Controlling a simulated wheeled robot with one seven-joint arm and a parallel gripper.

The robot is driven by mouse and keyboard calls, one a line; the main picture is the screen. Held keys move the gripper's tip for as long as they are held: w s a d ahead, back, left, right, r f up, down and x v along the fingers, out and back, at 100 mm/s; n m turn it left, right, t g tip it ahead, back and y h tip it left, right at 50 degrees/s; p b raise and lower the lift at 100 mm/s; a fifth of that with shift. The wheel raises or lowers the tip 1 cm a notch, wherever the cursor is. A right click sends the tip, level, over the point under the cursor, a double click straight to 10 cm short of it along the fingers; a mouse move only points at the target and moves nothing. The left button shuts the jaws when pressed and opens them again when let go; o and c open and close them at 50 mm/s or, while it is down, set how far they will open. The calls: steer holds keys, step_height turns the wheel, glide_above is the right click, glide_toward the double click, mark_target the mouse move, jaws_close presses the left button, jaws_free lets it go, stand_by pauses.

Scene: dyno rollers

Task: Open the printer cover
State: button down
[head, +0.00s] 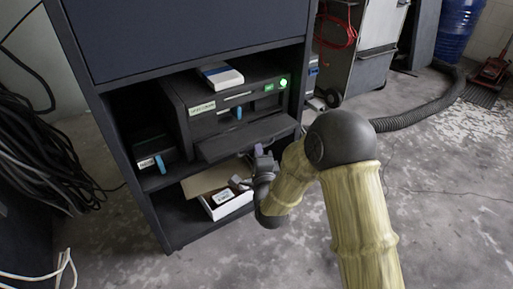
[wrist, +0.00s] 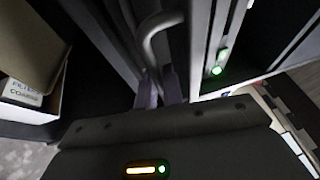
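The dark printer (head: 205,108) sits on the upper shelf of a dark cabinet, with a pale label, a blue tab (head: 239,113) and a lit green light (head: 283,82) on its front. A flat dark panel (head: 235,141) juts out below its front face. My gripper (head: 257,150) is at the front edge of this panel, to the right of its middle. In the wrist view my gripper's two purplish fingers (wrist: 160,90) are close together below a curved grey bar (wrist: 157,24). I cannot tell whether they touch or hold the bar.
A blue-and-white box (head: 221,75) lies on the printer. A smaller dark device (head: 152,150) stands left of it. An open carton (head: 228,205) is on the lower shelf; its label shows in the wrist view (wrist: 22,92). Cables hang at left. A black hose (head: 420,118) lies on the open floor.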

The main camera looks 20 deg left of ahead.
steer(key=shift+w+d, duration=0.15)
steer(key=shift+d, duration=0.15)
